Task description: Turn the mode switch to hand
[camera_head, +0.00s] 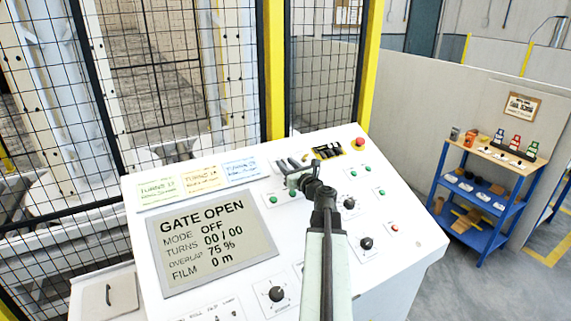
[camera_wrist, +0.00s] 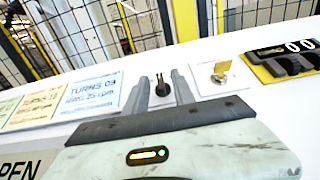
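In the wrist view a small black rotary knob (camera_wrist: 161,87) stands on a pale plate between the two grey fingers of my gripper (camera_wrist: 161,76). The fingers are apart, one on each side of the knob; I see a gap to each finger. The knob's label is hidden, so I cannot confirm that it is the mode switch. In the head view my gripper (camera_head: 300,174) is over the upper middle of the white control panel (camera_head: 135,215) and covers that knob. The panel's screen (camera_head: 212,240) reads GATE OPEN, MODE OFF, TURNS 00/00, OVERLAP 75 %, FILM 0 m.
Right of the knob are a key switch with a yellow tag (camera_wrist: 220,70) and a yellow-framed counter (camera_wrist: 285,62). A red emergency button (camera_head: 360,143) is at the panel's far corner. Black mesh fencing (camera_head: 160,75) stands behind. A blue shelf (camera_head: 480,195) is at right.

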